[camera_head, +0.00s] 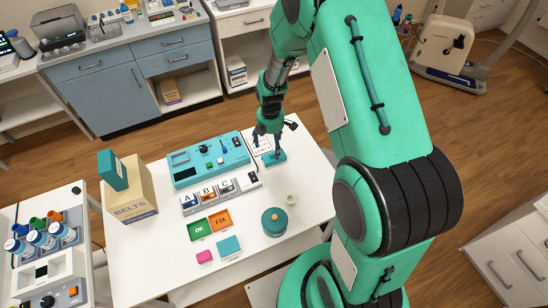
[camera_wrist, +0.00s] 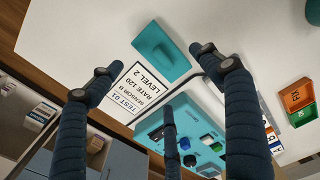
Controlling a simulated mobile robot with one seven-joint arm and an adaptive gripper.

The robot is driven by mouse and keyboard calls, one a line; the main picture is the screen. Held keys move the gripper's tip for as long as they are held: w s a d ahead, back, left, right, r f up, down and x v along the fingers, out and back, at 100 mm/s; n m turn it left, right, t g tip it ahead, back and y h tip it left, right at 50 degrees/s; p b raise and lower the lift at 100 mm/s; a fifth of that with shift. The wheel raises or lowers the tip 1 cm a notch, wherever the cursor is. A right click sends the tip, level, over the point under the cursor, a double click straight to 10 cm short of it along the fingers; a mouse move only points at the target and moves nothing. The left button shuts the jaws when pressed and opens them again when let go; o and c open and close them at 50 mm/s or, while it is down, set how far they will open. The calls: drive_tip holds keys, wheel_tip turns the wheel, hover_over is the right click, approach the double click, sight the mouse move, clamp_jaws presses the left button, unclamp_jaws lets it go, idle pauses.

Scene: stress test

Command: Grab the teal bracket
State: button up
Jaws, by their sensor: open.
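The teal bracket (camera_head: 277,158) lies on the white table below my gripper, near the table's far edge. In the wrist view the bracket (camera_wrist: 163,53) shows as a flat teal piece with a raised part, lying just beyond the fingertips. My gripper (camera_head: 268,136) points down over it; in the wrist view my gripper (camera_wrist: 157,66) has its dark fingers spread wide, with nothing between them. Whether any finger touches the bracket cannot be told. In the head view the fingers partly cover the bracket.
Beside the bracket are a printed card (camera_wrist: 130,88) and a teal control panel (camera_head: 208,160). An A-B-C block (camera_head: 220,194), green tray (camera_head: 201,229), orange tray (camera_head: 220,220), teal square (camera_head: 229,246), round teal pot (camera_head: 274,221) and BELTS box (camera_head: 130,197) share the table.

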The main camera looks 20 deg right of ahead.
sight(271, 153)
drive_tip(key=shift+f, duration=0.15)
drive_tip(key=shift+s+a+f+b, duration=0.1)
drive_tip(key=shift+f+b, duration=0.25)
drive_tip(key=shift+f, duration=2.15)
drive_tip(key=c, duration=1.1)
